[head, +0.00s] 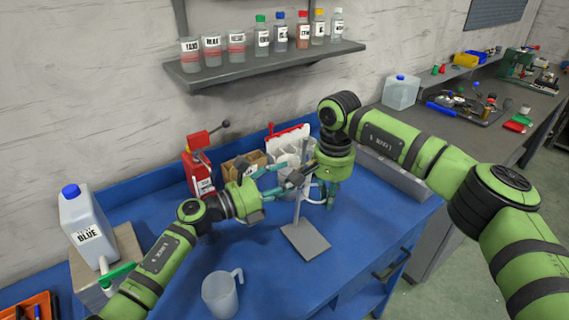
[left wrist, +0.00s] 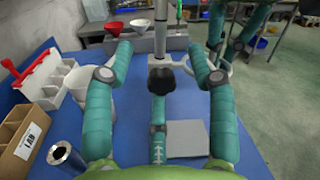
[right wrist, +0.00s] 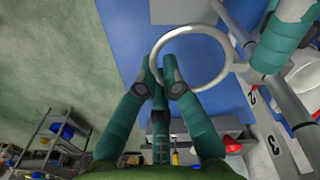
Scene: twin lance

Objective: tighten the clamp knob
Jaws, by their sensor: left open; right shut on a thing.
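The stand has a grey base (head: 306,241) and an upright rod (head: 298,200), with a clamp and pale ring on it. In the left wrist view the black clamp knob (left wrist: 160,78) sits in front of the rod. My left gripper (head: 283,184) is open, its fingers spread on either side of the knob and apart from it. The knob is hard to make out in the head view. My right gripper (head: 330,204) points down beside the rod. In the right wrist view its fingertips are shut on the ring (right wrist: 226,62) at its near edge.
A clear jug (head: 221,293) stands at the bench front. A shelf (head: 260,66) of bottles hangs above. The blue bench is clear around the base.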

